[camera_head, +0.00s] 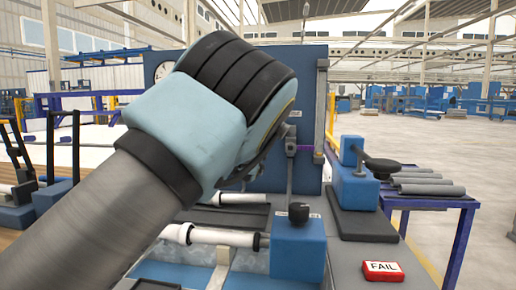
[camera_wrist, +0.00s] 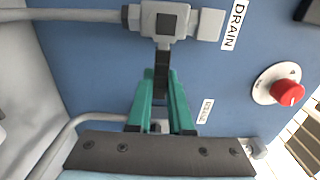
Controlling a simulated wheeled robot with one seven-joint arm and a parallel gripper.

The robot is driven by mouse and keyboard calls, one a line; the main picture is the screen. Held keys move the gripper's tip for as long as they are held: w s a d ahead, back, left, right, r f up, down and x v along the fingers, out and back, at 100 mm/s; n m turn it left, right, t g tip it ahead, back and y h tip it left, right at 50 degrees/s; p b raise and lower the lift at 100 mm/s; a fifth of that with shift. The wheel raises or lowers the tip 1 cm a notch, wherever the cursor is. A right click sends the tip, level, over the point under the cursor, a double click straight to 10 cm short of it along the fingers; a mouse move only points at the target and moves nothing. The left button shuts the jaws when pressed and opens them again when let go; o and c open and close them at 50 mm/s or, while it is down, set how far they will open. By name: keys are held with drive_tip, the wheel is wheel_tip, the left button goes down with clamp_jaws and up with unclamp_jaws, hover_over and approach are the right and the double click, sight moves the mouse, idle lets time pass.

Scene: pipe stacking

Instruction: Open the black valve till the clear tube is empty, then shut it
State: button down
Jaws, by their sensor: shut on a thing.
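The black valve (camera_wrist: 161,58) shows in the wrist view as a dark lever hanging down from a grey pipe fitting, beside a DRAIN label. My gripper (camera_wrist: 162,82) has two teal fingers, shut on the lower part of this lever. In the head view my wrist and forearm cover the gripper and much of the blue panel (camera_head: 308,110). I cannot pick out the clear tube for sure in either view, so its water level cannot be told.
Grey pipes run left of the valve. A blue block with a black knob (camera_head: 298,213), white pipes (camera_head: 212,236) and a red FAIL block (camera_head: 382,270) are on the bench. Grey pipes lie on the side table (camera_head: 428,203).

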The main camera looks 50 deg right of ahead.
drive_tip(key=shift+f, duration=0.1)
drive_tip(key=c, duration=0.8)
unclamp_jaws()
drive_tip(key=b+v, duration=0.1)
drive_tip(key=v, duration=0.9)
drive_tip(key=shift+s+a+b, duration=0.2)
drive_tip(key=shift+a+b, duration=0.15)
